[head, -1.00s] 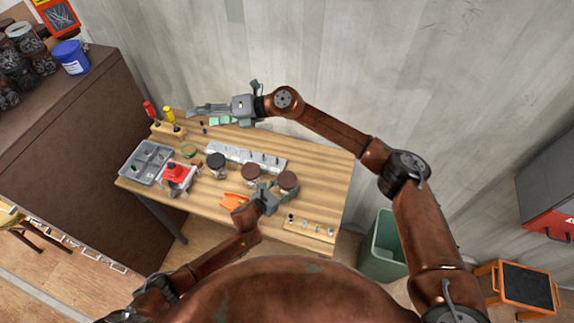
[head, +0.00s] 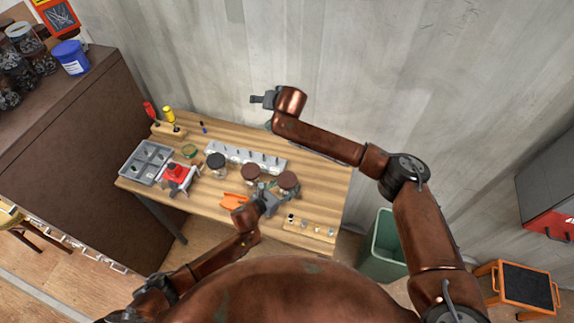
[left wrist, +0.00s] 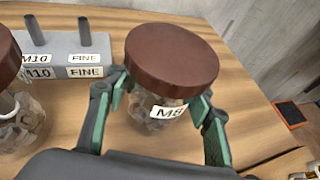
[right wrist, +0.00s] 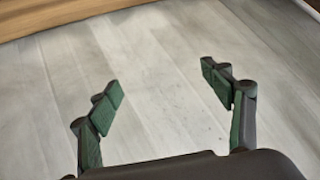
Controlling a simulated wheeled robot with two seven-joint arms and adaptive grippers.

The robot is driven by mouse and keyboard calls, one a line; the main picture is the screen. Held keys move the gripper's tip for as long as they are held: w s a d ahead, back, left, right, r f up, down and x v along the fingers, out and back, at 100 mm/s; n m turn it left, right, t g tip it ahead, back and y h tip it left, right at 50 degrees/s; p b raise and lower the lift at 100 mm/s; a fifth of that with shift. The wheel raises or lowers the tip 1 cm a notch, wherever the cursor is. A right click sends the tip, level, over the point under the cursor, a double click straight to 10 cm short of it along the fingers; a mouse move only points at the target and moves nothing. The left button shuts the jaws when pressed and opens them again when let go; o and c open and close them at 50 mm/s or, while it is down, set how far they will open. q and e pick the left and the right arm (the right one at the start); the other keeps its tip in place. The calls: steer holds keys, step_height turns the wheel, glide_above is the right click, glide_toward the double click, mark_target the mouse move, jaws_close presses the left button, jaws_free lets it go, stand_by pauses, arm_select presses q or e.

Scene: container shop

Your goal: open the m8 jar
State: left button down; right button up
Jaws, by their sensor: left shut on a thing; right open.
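The M8 jar (head: 287,181) stands on the workbench with its brown lid on. In the left wrist view the brown lid (left wrist: 172,58) and the clear jar body with an M8 label (left wrist: 168,111) show plainly. My left gripper (head: 276,192) is shut on the jar's body, one finger on each side below the lid. My right gripper (head: 262,99) is raised at the back of the bench, away from the jar. In the right wrist view its fingers (right wrist: 160,84) are apart and empty, facing pale grey boards.
A second brown-lidded jar (head: 251,171) and a black-lidded jar (head: 216,160) stand left of the M8 jar. A grey post rack (head: 268,160) is behind them. A red vise (head: 176,172) and grey tray (head: 136,171) are at left. A wooden strip (head: 300,228) lies at front right.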

arm_select(q)
steer(key=shift+r, duration=0.1)
arm_select(e)
steer(key=s+d+f+m+g+h, duration=0.2)
steer(key=s+d+f+m+g, duration=0.25)
steer(key=s+f, duration=0.4)
steer(key=m+g+h, duration=0.2)
steer(key=m+g, duration=0.1)
steer(key=g, duration=0.1)
glide_above(287, 179)
steer(key=f, duration=0.4)
steer(key=shift+w+f, duration=0.15)
steer(key=shift+w, duration=0.05)
steer(key=shift+s+f+g, duration=0.2)
steer(key=shift+g, duration=0.05)
steer(key=shift+f, duration=3.8)
steer(key=shift+c, duration=0.6)
